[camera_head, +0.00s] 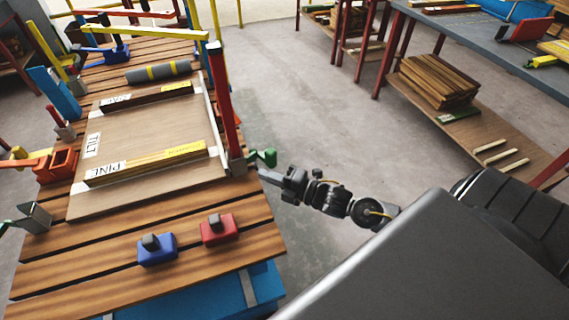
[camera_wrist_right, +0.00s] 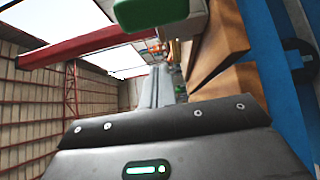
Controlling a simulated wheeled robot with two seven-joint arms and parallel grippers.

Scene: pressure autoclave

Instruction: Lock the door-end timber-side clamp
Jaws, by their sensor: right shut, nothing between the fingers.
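A clamp with a long red arm (camera_head: 222,100) stands upright at the right edge of the slatted timber deck (camera_head: 180,245). Its grey base and a green handle (camera_head: 265,157) are at the deck edge. The green handle (camera_wrist_right: 160,12) also shows large at the top of the right wrist view, with the red arm (camera_wrist_right: 90,48) beside it. My right gripper (camera_head: 268,177) is shut and empty, just below the green handle and beside the deck edge. I cannot tell whether it touches the clamp. My left gripper is out of view. No label shows which clamp is door-end timber-side.
A board (camera_head: 150,140) with PINE and TILT labels lies on the deck. A blue block (camera_head: 157,250) and a red block (camera_head: 219,230) sit near its front. Other clamps line the left edge, one orange (camera_head: 57,166). A workbench (camera_head: 470,45) stands right; floor between is clear.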

